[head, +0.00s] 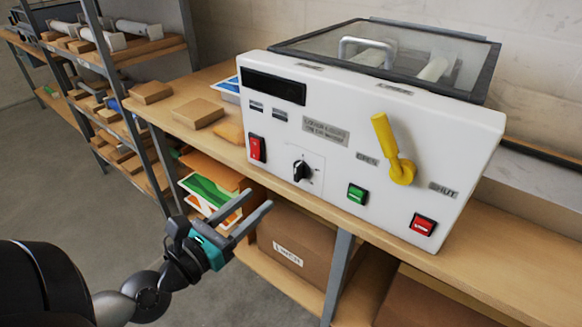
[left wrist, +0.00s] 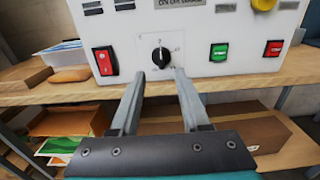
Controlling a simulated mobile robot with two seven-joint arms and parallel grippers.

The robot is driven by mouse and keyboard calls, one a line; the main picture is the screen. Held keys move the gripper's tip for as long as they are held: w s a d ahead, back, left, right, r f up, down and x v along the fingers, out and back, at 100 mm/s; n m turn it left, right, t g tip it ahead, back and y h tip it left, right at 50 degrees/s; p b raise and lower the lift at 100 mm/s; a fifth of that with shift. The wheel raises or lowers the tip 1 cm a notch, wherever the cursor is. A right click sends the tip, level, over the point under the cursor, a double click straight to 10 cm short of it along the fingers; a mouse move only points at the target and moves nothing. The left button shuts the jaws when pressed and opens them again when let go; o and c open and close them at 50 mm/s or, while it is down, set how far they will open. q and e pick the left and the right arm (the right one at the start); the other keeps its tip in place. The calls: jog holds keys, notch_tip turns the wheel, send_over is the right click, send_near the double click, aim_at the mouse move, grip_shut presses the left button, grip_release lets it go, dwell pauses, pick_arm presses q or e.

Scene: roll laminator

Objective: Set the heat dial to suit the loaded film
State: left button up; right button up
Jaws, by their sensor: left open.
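The roll laminator (head: 330,125) stands on a wooden bench, its white front panel facing me. The black heat dial (head: 302,171) is low on the panel, with marks around it too small to read; it also shows in the left wrist view (left wrist: 160,57). The loaded film shows only as pale rolls (head: 434,69) under the clear lid; its type cannot be told. My left gripper (head: 256,214) is open and empty, in front of and below the dial, apart from it. In the left wrist view the dial appears between its fingertips (left wrist: 158,72). My right gripper is not in view.
The panel also bears a red rocker switch (head: 257,148), a green button (head: 357,193), a red button (head: 423,224) and a yellow lever (head: 393,150). A dark display (head: 273,86) is above. Boxes (head: 296,243) fill the shelf below. Shelving (head: 110,100) stands left.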

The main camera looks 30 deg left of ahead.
aim_at(296, 168)
pick_arm(q)
jog(key=w+p, duration=0.1)
jog(key=w, duration=0.2)
jog(key=w+p, duration=0.2)
jog(key=w, duration=0.1)
jog(key=w+p, duration=0.1)
jog(key=w, duration=0.3)
jog(key=shift+w+d+r, duration=0.1)
jog(key=shift+d, duration=0.3)
jog(key=shift+w+d+p, duration=0.1)
jog(key=shift+w+p, duration=0.2)
jog(key=shift+w, duration=0.5)
grip_shut()
